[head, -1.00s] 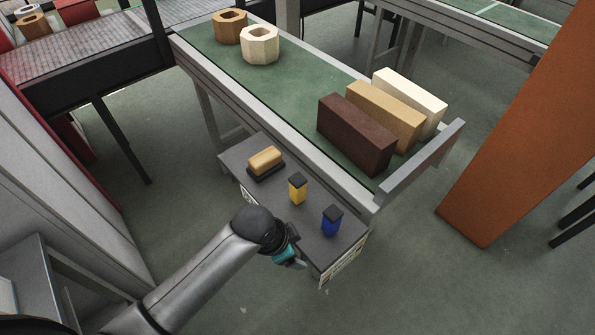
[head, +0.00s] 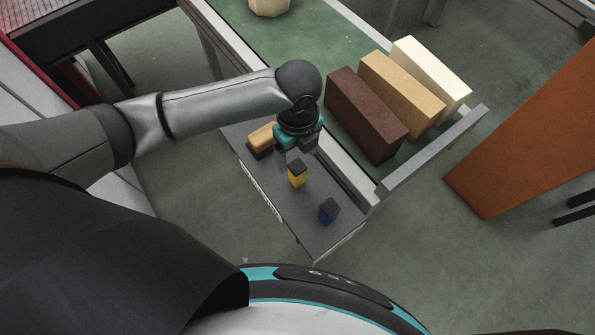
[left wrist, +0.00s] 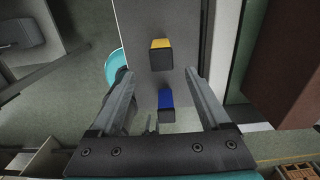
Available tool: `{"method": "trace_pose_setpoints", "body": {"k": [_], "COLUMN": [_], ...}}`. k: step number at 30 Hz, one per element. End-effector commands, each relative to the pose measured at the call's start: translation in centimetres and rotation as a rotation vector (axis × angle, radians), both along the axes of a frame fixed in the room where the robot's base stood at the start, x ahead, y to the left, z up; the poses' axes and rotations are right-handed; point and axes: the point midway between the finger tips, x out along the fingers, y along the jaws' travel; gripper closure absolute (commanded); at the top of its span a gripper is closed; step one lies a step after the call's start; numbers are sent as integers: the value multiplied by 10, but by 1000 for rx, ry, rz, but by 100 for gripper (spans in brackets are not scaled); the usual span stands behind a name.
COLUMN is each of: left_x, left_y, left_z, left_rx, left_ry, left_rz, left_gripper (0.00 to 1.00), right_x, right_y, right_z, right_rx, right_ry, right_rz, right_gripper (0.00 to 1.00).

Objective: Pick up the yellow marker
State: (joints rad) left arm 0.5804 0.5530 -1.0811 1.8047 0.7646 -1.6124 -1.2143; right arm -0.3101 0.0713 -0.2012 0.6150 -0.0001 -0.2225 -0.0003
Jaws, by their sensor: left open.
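The yellow marker (head: 297,178), a short block with a black top, stands upright on the small dark table (head: 318,232). It also shows in the left wrist view (left wrist: 160,43), above the gap between the fingertips. My left gripper (head: 293,157) is open and empty, pointing down just behind the yellow marker in the head view. In the left wrist view its two fingers (left wrist: 158,76) stand wide apart, and the yellow marker is not between them.
A blue marker (head: 328,211) stands nearer the table's front end. A wooden-backed eraser (head: 261,137) lies partly behind my gripper. A green conveyor (head: 311,48) with a raised metal edge runs alongside, carrying dark brown (head: 362,118), tan (head: 400,92) and cream (head: 431,72) bricks.

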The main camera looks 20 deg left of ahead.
Motion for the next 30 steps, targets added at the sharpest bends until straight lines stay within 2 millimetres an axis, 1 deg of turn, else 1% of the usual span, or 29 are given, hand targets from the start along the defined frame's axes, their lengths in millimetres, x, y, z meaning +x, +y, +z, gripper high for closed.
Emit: {"method": "trace_pose_setpoints", "body": {"k": [1,4,7,13,21,24,30], "left_x": [0,0,1,1,3,3,3], "left_y": [0,0,0,0,2,3,3], "left_z": [-13,-30,-41,-53,-91,-98,-99], "left_rx": [1,1,-1,-1,-1,0,0], "left_ry": [3,1,-2,-2,-1,-2,-4], "left_rz": [2,2,3,2,3,2,1], "left_gripper": [20,20,20,20,20,20,20], "right_x": [0,2,6,11,12,12,12], "right_y": [0,0,-1,-4,-6,-6,-6], "right_z": [-3,-6,-8,-9,-16,-17,-17], "right_rx": [0,0,-1,-4,-7,-7,-7], "right_ry": [-1,-3,-9,-19,-20,-20,-20], "right_rz": [0,1,1,2,2,2,1], "right_gripper": [50,50,50,50,50,50,50]}}
